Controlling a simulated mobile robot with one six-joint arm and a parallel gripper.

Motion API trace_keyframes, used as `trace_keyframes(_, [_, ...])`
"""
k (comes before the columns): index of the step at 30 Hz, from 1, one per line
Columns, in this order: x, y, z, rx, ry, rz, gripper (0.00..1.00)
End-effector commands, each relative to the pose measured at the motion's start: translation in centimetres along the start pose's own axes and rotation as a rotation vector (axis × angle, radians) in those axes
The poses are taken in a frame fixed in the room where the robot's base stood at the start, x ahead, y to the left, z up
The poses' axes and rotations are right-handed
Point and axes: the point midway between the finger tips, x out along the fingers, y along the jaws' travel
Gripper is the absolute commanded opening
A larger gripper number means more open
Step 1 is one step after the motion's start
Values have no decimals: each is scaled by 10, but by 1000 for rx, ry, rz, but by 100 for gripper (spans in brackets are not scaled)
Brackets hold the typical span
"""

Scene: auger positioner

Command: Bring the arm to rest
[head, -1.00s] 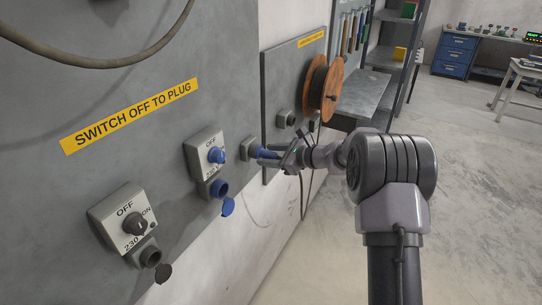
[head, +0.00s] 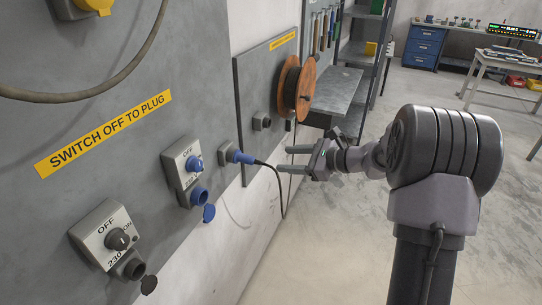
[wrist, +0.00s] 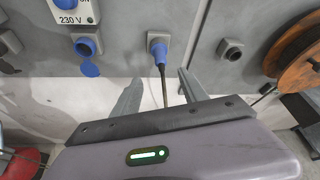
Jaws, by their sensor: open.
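My gripper (head: 291,160) is open and empty in the head view, a short way to the right of the panel wall. Its two fingers point left at the wall. In the wrist view my gripper (wrist: 158,84) shows its two fingers spread, with a gap from the blue plug. The blue plug (head: 241,156) sits in a grey socket (head: 227,149) on the panel edge, and its dark cable hangs down. The wrist view shows the plug (wrist: 160,56) in its socket (wrist: 151,37), between the fingertips in the picture but beyond them.
Two switch boxes, one with a blue knob (head: 195,163) and one with a dark knob (head: 118,239), are on the wall with open-lidded sockets. An orange cable reel (head: 305,88) and a grey shelf (head: 335,90) stand beyond. The floor (head: 370,250) on the right is clear.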

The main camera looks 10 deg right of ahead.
Motion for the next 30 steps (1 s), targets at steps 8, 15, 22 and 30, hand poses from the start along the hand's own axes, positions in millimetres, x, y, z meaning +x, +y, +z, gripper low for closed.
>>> trace_keyframes(8, [-12,0,0,0,-1,1,51])
trace_keyframes(15, [-11,0,0,0,-1,1,51])
trace_keyframes(22, [-11,37,33,-139,46,90,51])
trace_keyframes(30, [-92,262,94,-1090,344,520,51])
